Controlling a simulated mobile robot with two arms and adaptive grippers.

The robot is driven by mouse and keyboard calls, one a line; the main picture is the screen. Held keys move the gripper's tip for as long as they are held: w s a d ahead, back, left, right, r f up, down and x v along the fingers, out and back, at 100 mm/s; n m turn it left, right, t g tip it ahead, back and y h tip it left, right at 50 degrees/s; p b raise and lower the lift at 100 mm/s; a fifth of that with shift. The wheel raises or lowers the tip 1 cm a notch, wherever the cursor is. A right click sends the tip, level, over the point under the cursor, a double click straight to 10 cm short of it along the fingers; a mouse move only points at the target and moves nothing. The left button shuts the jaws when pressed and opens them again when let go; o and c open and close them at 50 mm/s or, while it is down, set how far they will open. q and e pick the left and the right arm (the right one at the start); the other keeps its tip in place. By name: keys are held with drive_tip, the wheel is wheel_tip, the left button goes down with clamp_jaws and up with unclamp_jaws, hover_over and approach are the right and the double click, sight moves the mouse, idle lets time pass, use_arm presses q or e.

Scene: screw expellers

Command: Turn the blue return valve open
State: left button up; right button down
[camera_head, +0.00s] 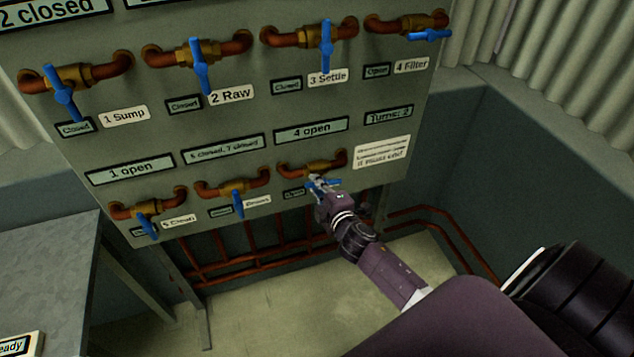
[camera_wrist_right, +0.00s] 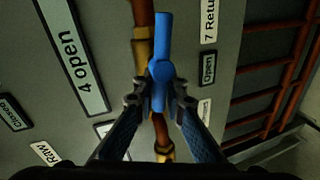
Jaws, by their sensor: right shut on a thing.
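The blue return valve handle (camera_wrist_right: 163,40) shows in the wrist view beside a label reading "7 Retu" (camera_wrist_right: 209,20), cut off by the frame edge. The handle lies roughly along its copper pipe (camera_wrist_right: 143,12). A small plate beside it reads "Open" (camera_wrist_right: 208,67). My right gripper (camera_wrist_right: 160,92) is shut on the handle, one finger on each side. In the head view the same valve (camera_head: 312,169) is at the lower right of the grey panel, and my right gripper (camera_head: 322,186) partly covers its handle. My left gripper is not in view.
Other blue-handled valves share the panel: 1 Sump (camera_head: 65,95), 2 Raw (camera_head: 199,65), 3 Settle (camera_head: 326,45) and 4 Filter (camera_head: 430,35). Two more sit left of my gripper (camera_head: 238,200). Copper pipes (camera_head: 235,263) run below. A grey table (camera_head: 45,270) stands at left.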

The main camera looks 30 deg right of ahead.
drive_tip(key=shift+f+n+h, duration=0.2)
drive_tip(key=shift+n+h, duration=0.1)
drive_tip(key=shift+n, duration=0.5)
drive_tip(key=c, duration=2)
unclamp_jaws()
drive_tip(key=shift+o, duration=0.2)
drive_tip(key=v, duration=1.2)
drive_tip(key=shift+a, duration=0.15)
